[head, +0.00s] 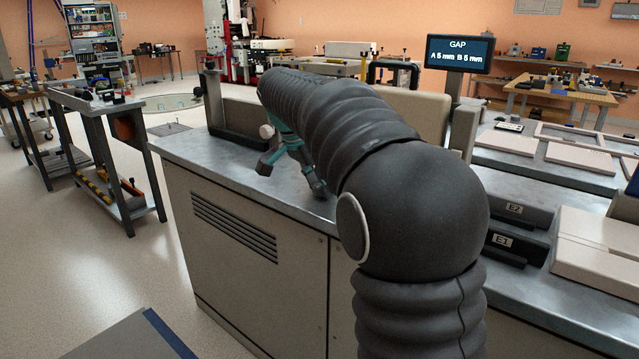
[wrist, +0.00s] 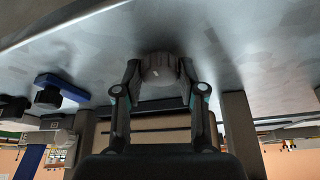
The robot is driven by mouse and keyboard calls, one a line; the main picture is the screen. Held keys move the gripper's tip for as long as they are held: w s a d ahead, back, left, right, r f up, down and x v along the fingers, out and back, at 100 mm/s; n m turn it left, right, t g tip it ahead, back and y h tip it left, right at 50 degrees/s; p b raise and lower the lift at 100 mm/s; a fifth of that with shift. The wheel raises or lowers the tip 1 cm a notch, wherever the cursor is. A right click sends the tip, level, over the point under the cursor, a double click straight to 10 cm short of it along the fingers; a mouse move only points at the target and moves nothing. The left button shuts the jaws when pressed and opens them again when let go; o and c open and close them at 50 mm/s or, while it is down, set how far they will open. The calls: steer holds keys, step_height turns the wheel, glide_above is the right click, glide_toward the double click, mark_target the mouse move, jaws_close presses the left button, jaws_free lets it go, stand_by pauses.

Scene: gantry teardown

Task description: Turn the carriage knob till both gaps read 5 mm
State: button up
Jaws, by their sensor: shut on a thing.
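The carriage knob (wrist: 160,68) is a round grey-brown knob with a small pale mark on its face, seen in the wrist view against a brushed metal surface. My gripper (wrist: 158,72) is shut on it, with one dark finger on each side. In the head view my gripper is low over the grey metal bench top (head: 205,158), partly behind my dark ribbed arm, and I cannot make out the knob there. The gap display (head: 459,54) is a dark screen on a post and reads A 5 mm, B 5 mm.
Dark blocks labelled E1 (head: 503,241) and E2 (head: 514,208) and pale flat panels (head: 580,165) lie on the bench at right. A grey side table (head: 97,104) stands at left. Open floor lies between it and the bench. A blue part (wrist: 62,87) shows in the wrist view.

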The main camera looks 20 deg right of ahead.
steer(key=o, duration=1.1)
steer(key=shift+o, duration=0.2)
steer(key=v, duration=1.2)
steer(key=shift+d, duration=0.1)
steer(key=s+a+f+n+t+y, duration=0.1)
steer(key=s+f+n+t+y, duration=0.1)
steer(key=s+f+n, duration=0.5)
steer(key=s+a+f+n+t+y, duration=0.1)
steer(key=s+f+n, duration=0.6)
steer(key=s+f, duration=0.8)
steer(key=s+t+y, duration=0.1)
steer(key=s, duration=0.6)
